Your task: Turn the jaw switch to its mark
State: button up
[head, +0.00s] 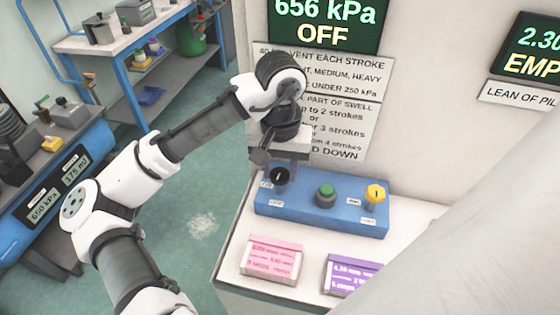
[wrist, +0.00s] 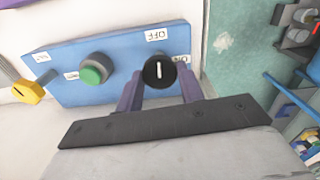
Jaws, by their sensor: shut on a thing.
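A black round knob (wrist: 159,72) with a white pointer line sits at one end of a blue control box (head: 300,212). In the wrist view its line stands nearly upright, in line with the OFF label (wrist: 157,34); a second label (wrist: 181,58) beside it is partly covered. My gripper (wrist: 160,88) has its two purple-grey fingers on either side of this knob, shut on it. A yellow knob (head: 376,193) stands at the box's other end with small labels beside it. The labels are too small to tell which knob is named the jaw switch.
A green button (head: 325,189) sits between the knobs. A pink box (head: 270,259) and a purple box (head: 350,275) lie on the bench in front. A wall display (head: 325,22) reads 656 kPa OFF. Signs hang behind my gripper.

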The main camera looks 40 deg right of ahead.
aim_at(281, 173)
jog(key=shift+n, duration=0.3)
jog(key=o, duration=1)
notch_tip(281, 173, up, 14)
jog(key=b, duration=0.1)
jog(key=shift+s+f, duration=0.1)
jog(key=shift+f, duration=0.05)
dwell(0.6)
